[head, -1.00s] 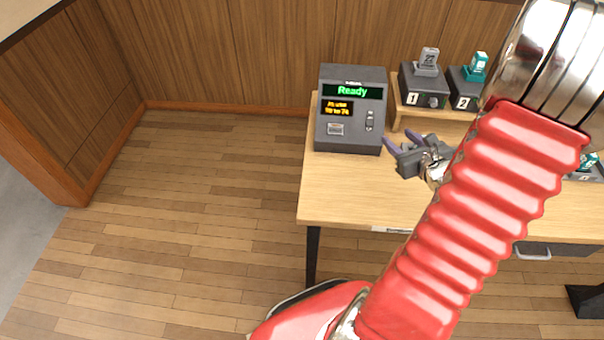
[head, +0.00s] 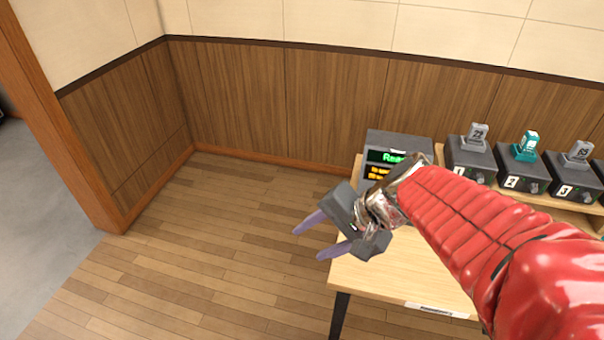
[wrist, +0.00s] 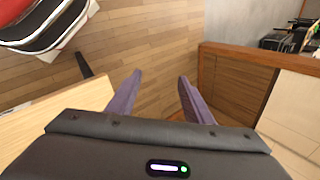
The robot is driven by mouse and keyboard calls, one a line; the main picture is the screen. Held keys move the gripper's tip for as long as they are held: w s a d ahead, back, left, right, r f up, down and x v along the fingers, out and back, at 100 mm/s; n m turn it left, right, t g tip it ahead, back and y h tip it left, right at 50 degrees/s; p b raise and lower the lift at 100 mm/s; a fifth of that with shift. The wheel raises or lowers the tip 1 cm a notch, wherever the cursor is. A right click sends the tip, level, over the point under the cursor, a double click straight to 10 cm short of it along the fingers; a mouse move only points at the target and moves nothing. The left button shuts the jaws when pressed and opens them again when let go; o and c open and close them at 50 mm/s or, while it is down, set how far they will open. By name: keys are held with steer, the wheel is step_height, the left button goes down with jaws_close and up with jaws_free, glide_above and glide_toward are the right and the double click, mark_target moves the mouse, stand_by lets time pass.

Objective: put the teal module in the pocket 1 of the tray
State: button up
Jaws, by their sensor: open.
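A teal module (head: 526,147) stands upright in the dark box labelled 2 (head: 522,172) on the raised shelf at the back right in the head view. My gripper (head: 307,240) is open and empty, with its purple fingers pointing left, past the table's left edge and over the floor. In the wrist view its two fingers (wrist: 160,88) are spread with only wood floor between them. The gripper is well to the left of the teal module. No tray with pockets shows in the current frames.
Dark boxes with grey modules (head: 477,137) (head: 577,153) flank the teal one. A console with a green display (head: 398,143) stands on the table (head: 400,275), partly hidden by my arm. Wood-panelled walls close the back and left; floor (head: 200,260) left of the table is clear.

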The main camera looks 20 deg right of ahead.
steer(key=s+d+r+n+h, duration=0.1)
steer(key=s+r+n+h, duration=0.4)
steer(key=n, duration=0.4)
steer(key=shift+s+d+r+n+t, duration=0.2)
steer(key=shift+s+r+n+t, duration=0.15)
steer(key=shift+s+n+t, duration=0.1)
stand_by(1.5)
